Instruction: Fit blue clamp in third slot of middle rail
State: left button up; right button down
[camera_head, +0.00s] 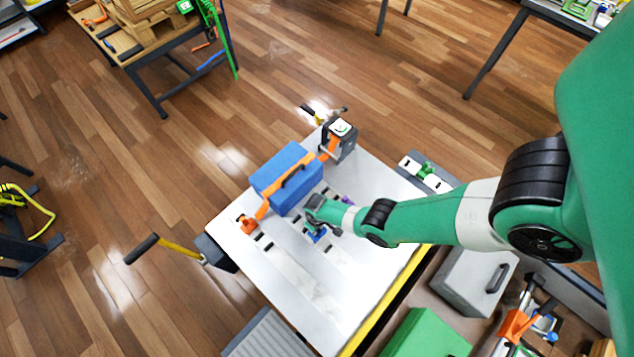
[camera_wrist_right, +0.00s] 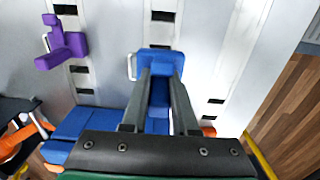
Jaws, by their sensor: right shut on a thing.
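My right gripper (camera_head: 318,217) is shut on the blue clamp (camera_head: 317,237) over the white slotted board (camera_head: 310,275). In the right wrist view the blue clamp (camera_wrist_right: 154,52) sits between the two fingers, with a pale metal loop at its left side. It lies over the middle rail, just beside a dark slot (camera_wrist_right: 163,16). I cannot tell whether it touches the board or sits in a slot. A purple clamp (camera_wrist_right: 65,41) is on the neighbouring rail to the left. My left gripper is not in view.
A blue box (camera_head: 286,172) with an orange strap (camera_head: 265,208) across it stands on the board. An orange clamp (camera_head: 247,224) is at the strap's left end and a dark ratchet block (camera_head: 341,139) near its right end. A yellow-handled lever (camera_head: 172,247) sticks out left.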

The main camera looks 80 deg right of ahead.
jog(key=shift+f+b, duration=2.1)
jog(key=shift+f, duration=0.45)
jog(key=shift+f+b, duration=1.4)
jog(key=shift+b, duration=0.05)
jog(key=c, duration=0.6)
grip_release()
jog(key=shift+r, duration=0.1)
notch_tip(320, 180, up, 12)
jog(key=p, duration=1.2)
jog(key=shift+f, duration=0.25)
